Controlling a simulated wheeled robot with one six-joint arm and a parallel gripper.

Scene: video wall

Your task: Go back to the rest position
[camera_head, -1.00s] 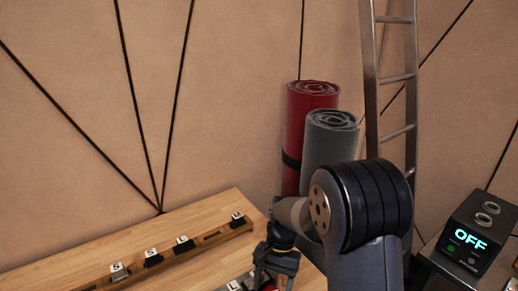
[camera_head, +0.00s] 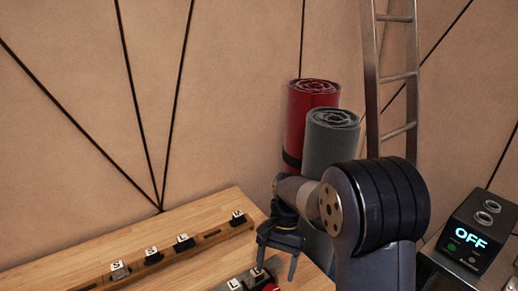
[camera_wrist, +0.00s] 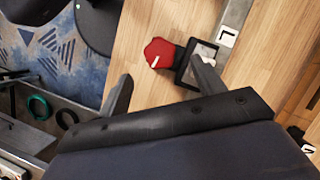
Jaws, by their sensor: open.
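My gripper (camera_head: 277,262) hangs over the right part of the wooden table (camera_head: 200,268) in the head view. In the wrist view my gripper (camera_wrist: 160,85) has its two fingers wide apart with nothing between them. Beyond the fingers, a red knob-like thing (camera_wrist: 160,53) with a white mark sits beside a black square frame (camera_wrist: 196,63) on the table. A light tile marked L (camera_wrist: 228,37) lies on a grey strip above it. A wooden rail (camera_head: 170,256) with several lettered blocks runs along the table's back.
A red roll (camera_head: 312,100) and a grey roll (camera_head: 330,140) stand behind my arm, with a metal ladder (camera_head: 398,77) to their right. A black device reading OFF (camera_head: 468,240) stands at the right. A grey bin (camera_wrist: 40,92) shows beside the table in the wrist view.

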